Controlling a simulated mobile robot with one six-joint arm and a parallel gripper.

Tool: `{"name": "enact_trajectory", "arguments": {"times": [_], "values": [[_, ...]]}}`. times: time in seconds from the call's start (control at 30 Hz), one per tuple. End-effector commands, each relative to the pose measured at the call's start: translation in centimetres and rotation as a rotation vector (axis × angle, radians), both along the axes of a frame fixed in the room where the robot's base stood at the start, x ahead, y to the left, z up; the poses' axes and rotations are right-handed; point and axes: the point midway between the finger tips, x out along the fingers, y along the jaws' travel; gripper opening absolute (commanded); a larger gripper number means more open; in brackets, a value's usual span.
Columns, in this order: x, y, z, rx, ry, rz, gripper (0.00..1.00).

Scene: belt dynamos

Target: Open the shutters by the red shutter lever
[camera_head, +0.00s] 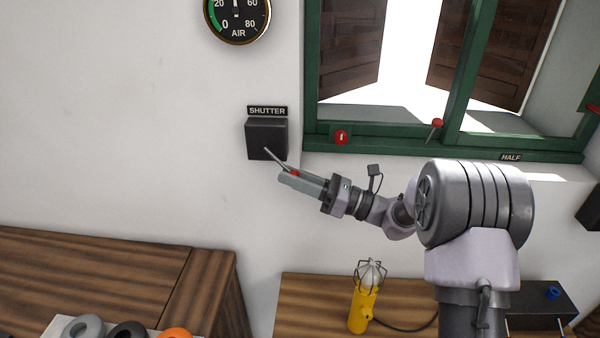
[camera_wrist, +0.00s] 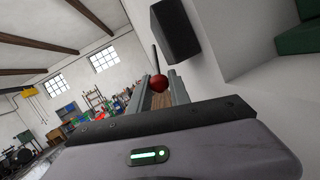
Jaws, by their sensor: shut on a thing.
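The shutter lever is a thin grey rod (camera_head: 274,157) that comes out of a dark box (camera_head: 262,134) on the wall under a "SHUTTER" label (camera_head: 267,111). It slopes down to the right to a red knob (camera_head: 294,173). My gripper (camera_head: 289,176) is shut on the red knob. In the wrist view the red knob (camera_wrist: 159,83) sits between the two fingers, with the rod and the dark box (camera_wrist: 176,31) beyond it. The brown shutters (camera_head: 349,45) outside the green window (camera_head: 312,75) stand swung apart, with bright light between them.
A red knob on a stem (camera_head: 437,124) and a red round piece (camera_head: 341,137) are on the window frame, near a "HALF" label (camera_head: 511,157). An air gauge (camera_head: 237,18) hangs above. A yellow lamp (camera_head: 363,305) stands on the wooden bench below. The wall left of the box is clear.

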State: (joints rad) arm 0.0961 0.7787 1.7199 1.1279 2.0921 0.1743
Motion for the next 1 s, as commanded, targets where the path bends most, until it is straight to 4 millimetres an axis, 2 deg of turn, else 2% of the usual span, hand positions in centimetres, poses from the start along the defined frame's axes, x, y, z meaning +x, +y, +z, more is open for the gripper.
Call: {"name": "enact_trajectory", "arguments": {"times": [0.1,0.23,0.3,0.6,1.0], "values": [[-0.1,0.9,-1.1,-0.004,0.001,0.004,0.0],[-0.1,1.6,-1.7,0.089,0.002,0.005,0.0],[0.0,1.9,-1.8,0.132,0.0,0.005,0.0],[0.0,3.1,-2.0,0.13,-0.005,0.004,0.0],[0.1,3.3,-2.0,0.13,-0.006,0.003,0.0]]}}
